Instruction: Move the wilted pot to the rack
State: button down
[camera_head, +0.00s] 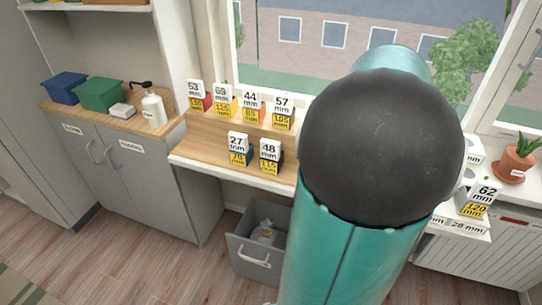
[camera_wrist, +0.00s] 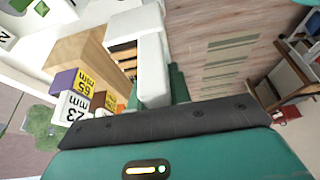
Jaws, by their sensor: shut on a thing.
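My gripper (camera_wrist: 157,98) shows in the wrist view, with dark green fingers at either side of a white block-like thing (camera_wrist: 153,75). It is shut on this thing; I cannot tell whether it is a pot. In the head view my arm hides the gripper and what it holds. A terracotta pot (camera_head: 517,163) with an upright green plant and a small label stands on the sill at the far right, apart from my arm. I cannot pick out a wilted plant. No thing in view is clearly identifiable as the rack.
A wooden shelf (camera_head: 225,154) carries several blocks with millimetre labels. More labelled blocks (camera_head: 480,199) stand right of my arm. A grey cabinet (camera_head: 142,177) at left holds a blue bin (camera_head: 65,88), a green bin (camera_head: 101,95) and a pump bottle (camera_head: 153,108). A grey bin (camera_head: 255,256) is below.

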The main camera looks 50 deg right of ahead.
jog(key=shift+w+d+f, duration=0.65)
jog(key=shift+w+f, duration=1.3)
jog(key=shift+f, duration=0.1)
jog(key=shift+w+d+f, duration=0.7)
jog(key=shift+w+f, duration=1.2)
jog(key=shift+f, duration=0.15)
jog(key=shift+w+d+f, duration=0.65)
jog(key=shift+w+f, duration=1.3)
jog(key=shift+f, duration=0.1)
jog(key=shift+f, duration=0.15)
jog(key=c, duration=1.3)
grip_release()
